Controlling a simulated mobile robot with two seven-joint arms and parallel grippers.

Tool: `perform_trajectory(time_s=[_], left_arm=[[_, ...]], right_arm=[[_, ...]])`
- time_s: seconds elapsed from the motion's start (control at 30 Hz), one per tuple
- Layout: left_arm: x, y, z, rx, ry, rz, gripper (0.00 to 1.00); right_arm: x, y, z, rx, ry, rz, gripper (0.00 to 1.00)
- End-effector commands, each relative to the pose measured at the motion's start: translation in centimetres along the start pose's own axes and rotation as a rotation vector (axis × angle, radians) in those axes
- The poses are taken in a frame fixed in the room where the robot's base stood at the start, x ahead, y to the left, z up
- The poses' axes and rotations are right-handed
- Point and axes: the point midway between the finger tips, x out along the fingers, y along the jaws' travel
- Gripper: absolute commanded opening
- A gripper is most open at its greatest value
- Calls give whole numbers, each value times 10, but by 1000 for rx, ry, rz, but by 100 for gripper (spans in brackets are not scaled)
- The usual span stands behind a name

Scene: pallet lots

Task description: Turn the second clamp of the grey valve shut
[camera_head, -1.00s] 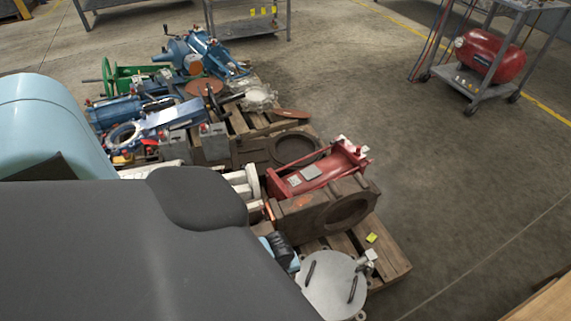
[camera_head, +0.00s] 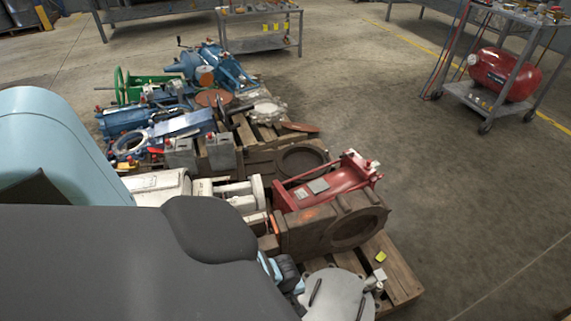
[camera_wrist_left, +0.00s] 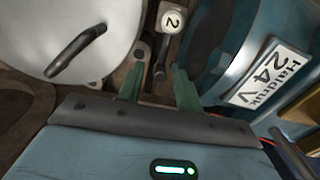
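The grey valve (camera_head: 338,297) is a flat round grey disc with dark handles, at the bottom of the head view, partly cut off. In the left wrist view its disc (camera_wrist_left: 60,25) fills the upper left. My right gripper is in neither view.
A blue-grey body with a "24 V" label (camera_wrist_left: 268,76) stands close on the right in the wrist view. A brown valve block (camera_head: 305,228) and a red valve (camera_head: 330,185) lie on the wooden pallet (camera_head: 395,268).

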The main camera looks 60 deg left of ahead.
Motion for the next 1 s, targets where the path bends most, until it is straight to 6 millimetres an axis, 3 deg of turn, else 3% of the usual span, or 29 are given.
perform_trajectory(time_s=[0.3,0.6,1.0], left_arm=[[3,0,0,0,0,2,36],[3,0,0,0,0,1,0],[3,3,1,54,-1,1,0]], right_arm=[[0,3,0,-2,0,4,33],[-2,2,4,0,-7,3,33],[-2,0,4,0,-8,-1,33]])
